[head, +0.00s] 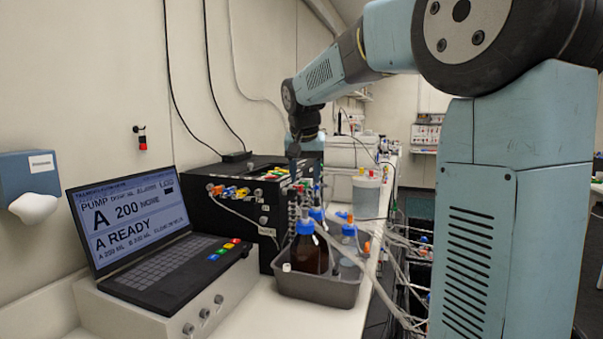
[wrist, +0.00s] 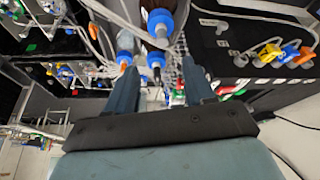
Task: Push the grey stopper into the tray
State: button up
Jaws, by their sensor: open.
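The grey tray (head: 322,292) stands on the white bench in the head view. It holds a brown bottle (head: 309,254) with a blue cap and clearer blue-capped bottles behind it. A small pale piece (head: 286,267) shows at the tray's left front rim; I cannot tell whether it is the grey stopper. No other stopper is clear to me. My gripper (head: 296,205) points down above the back of the tray, partly lost among tubes. In the wrist view my gripper (wrist: 161,64) is open, with blue caps (wrist: 161,22) seen beyond and between its fingers.
A black pump unit (head: 238,215) with coloured connectors stands behind and left of the tray. A laptop (head: 140,240) on a pale box is at left. Loose tubes (head: 388,255) hang along the bench's right edge. A clear container (head: 366,193) stands farther back.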

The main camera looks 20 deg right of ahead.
aim_at(305, 208)
jog(key=x, duration=0.9)
jog(key=w+x, duration=0.1)
jog(key=x, duration=0.4)
jog(key=shift+a, duration=0.1)
jog(key=shift+c, duration=0.2)
grip_shut()
jog(key=shift+r, duration=1.45)
dwell(0.5)
jog(key=shift+r, duration=1.45)
